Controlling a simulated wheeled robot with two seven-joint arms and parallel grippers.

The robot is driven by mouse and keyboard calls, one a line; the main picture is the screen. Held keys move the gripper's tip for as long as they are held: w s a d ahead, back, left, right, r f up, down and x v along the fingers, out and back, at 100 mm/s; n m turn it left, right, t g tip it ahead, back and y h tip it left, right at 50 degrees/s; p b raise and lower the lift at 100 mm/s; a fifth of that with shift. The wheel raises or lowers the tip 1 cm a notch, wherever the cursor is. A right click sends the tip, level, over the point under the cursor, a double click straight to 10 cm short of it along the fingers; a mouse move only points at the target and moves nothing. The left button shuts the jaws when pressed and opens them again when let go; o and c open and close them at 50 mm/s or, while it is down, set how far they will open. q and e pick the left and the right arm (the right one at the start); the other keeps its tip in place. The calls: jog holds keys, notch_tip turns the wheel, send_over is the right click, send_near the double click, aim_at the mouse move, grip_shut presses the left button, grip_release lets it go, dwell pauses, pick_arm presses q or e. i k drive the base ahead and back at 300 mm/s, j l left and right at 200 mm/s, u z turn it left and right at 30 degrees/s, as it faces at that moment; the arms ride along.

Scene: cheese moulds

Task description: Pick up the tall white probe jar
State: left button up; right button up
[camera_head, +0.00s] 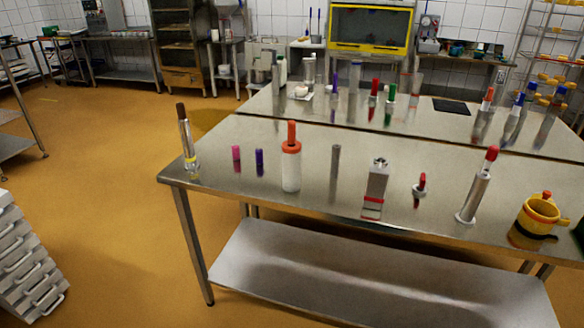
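A tall white jar (291,172) with an orange-red top stands upright on the near steel table (330,208), left of the table's middle. It looks like the white probe jar; whether the orange top is a lid or a probe handle I cannot tell. Nothing touches it or stands in front of it. Neither of my grippers is in view.
Left of the jar stand a purple marker (259,162), a pink marker (236,153) and a dark-topped cylinder (186,138). To its right are a grey rod (336,162), a silver box (377,178), a red-topped metal tube (475,195) and a yellow pot (538,212).

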aim_at(291, 156)
jog(key=i+l+u, duration=0.15)
jog(key=i+l, duration=0.15)
jog(key=i+l+u, duration=0.1)
jog(key=i+l, duration=0.15)
jog(key=l, duration=0.2)
jog(key=i+l+u, duration=0.15)
jog(key=i+l, duration=0.15)
jog(key=i+l+u, duration=0.1)
jog(key=l, duration=0.45)
jog(key=i, duration=0.1)
